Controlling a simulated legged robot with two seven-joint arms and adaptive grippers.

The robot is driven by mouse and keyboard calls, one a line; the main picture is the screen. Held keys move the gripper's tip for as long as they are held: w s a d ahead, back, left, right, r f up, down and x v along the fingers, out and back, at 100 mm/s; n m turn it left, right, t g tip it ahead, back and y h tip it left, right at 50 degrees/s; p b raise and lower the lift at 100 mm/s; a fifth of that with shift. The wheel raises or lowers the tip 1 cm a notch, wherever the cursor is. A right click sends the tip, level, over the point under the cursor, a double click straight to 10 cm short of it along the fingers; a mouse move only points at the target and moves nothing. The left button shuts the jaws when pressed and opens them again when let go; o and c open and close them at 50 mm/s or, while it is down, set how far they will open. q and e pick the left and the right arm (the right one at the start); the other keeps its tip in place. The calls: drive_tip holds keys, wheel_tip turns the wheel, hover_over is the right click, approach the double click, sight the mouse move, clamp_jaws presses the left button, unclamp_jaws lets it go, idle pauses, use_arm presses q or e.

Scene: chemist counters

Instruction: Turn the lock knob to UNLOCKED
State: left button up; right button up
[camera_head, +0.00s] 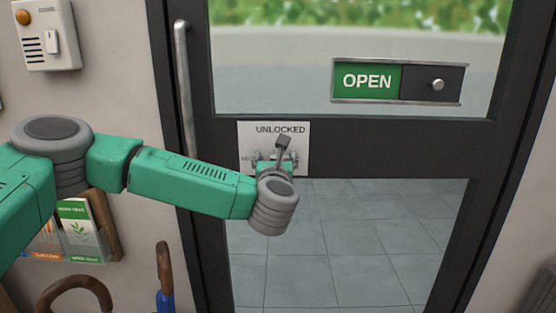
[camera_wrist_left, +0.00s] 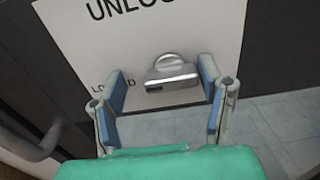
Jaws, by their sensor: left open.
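A white lock plate (camera_head: 246,132) on the dark door frame reads UNLOCKED at its top, with a partly covered LOCKED label at its left. In the left wrist view, the silver lock knob (camera_wrist_left: 172,76) sits on this plate (camera_wrist_left: 85,48), its grip bar lying roughly sideways, toward the LOCKED side. My left gripper (camera_head: 277,157) is in front of the plate and hides the knob in the head view. In the left wrist view, my open left gripper (camera_wrist_left: 166,98) has its blue-padded fingers on either side of the knob, with visible gaps. My right gripper is out of view.
A vertical door handle (camera_head: 182,85) stands left of the plate. A green OPEN slider sign (camera_head: 367,81) is on the glass above right. A wall intercom (camera_head: 46,35), a leaflet rack (camera_head: 106,225) and umbrella handles (camera_head: 164,262) are at the left.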

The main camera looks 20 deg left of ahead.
use_arm(q)
drive_tip(key=shift+w+a, duration=0.1)
drive_tip(key=shift+a, duration=0.05)
drive_tip(key=shift+d, duration=0.4)
drive_tip(key=shift+d+r, duration=0.1)
drive_tip(key=shift+d, duration=0.25)
drive_tip(key=c, duration=0.3)
drive_tip(key=shift+d, duration=0.25)
drive_tip(key=c, duration=0.7)
drive_tip(key=shift+r, duration=0.1)
drive_tip(key=shift+c, duration=0.8)
drive_tip(key=shift+a, duration=0.5)
drive_tip(key=shift+d, duration=0.15)
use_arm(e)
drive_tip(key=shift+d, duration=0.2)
